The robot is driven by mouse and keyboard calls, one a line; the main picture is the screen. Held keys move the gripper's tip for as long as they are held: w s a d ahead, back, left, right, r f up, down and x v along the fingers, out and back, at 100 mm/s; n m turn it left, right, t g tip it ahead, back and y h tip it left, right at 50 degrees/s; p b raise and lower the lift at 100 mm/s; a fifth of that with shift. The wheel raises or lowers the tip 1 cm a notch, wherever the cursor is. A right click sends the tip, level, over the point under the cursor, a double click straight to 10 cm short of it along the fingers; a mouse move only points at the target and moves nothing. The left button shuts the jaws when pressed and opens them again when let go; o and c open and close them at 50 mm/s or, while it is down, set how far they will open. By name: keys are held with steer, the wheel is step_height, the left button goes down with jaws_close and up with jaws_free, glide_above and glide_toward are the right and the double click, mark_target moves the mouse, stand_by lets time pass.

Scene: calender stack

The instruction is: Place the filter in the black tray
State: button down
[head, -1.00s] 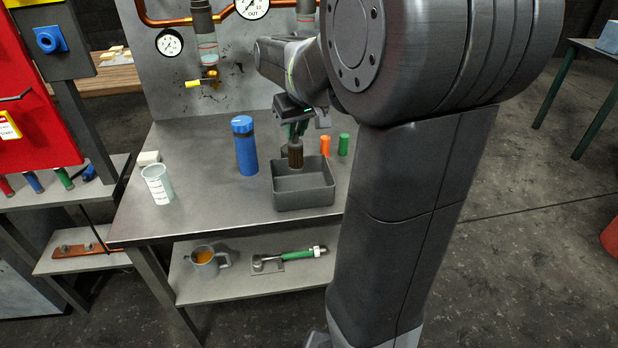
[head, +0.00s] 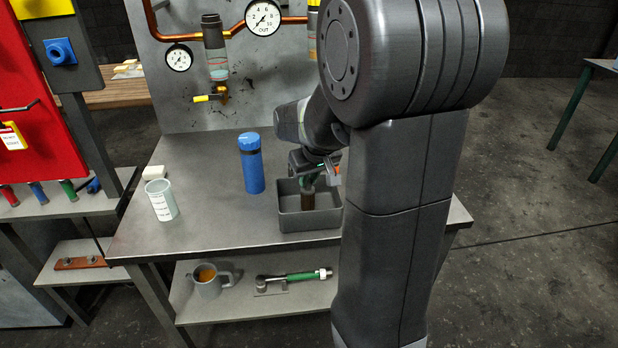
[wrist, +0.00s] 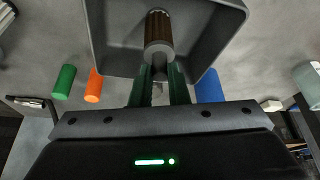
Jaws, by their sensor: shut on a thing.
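The filter is a dark brown ribbed cylinder (head: 308,200) with a grey end; it also shows in the wrist view (wrist: 158,30). My gripper (head: 308,181) is shut on the filter's grey end, its green fingers (wrist: 160,82) seen from behind in the wrist view. The filter is upright inside the outline of the black tray (head: 310,221), whose wall also shows in the wrist view (wrist: 222,35). The front wall hides the filter's lower end in the head view, so I cannot tell whether it touches the floor.
A blue bottle (head: 252,165) stands left of the tray, with a white measuring beaker (head: 161,200) farther left. An orange cylinder (wrist: 93,86) and a green cylinder (wrist: 64,82) stand beyond the tray. A mug (head: 208,281) and a green-handled tool (head: 292,277) lie on the lower shelf.

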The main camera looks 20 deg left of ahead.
steer(key=shift+f, duration=0.15)
steer(key=c, duration=1.4)
jaws_free()
steer(key=shift+r, duration=0.35)
steer(key=p+v, duration=0.1)
steer(key=v, duration=1)
steer(key=shift+s+d+r, duration=0.15)
steer(key=shift+s+r, duration=0.05)
steer(key=shift+r, duration=0.15)
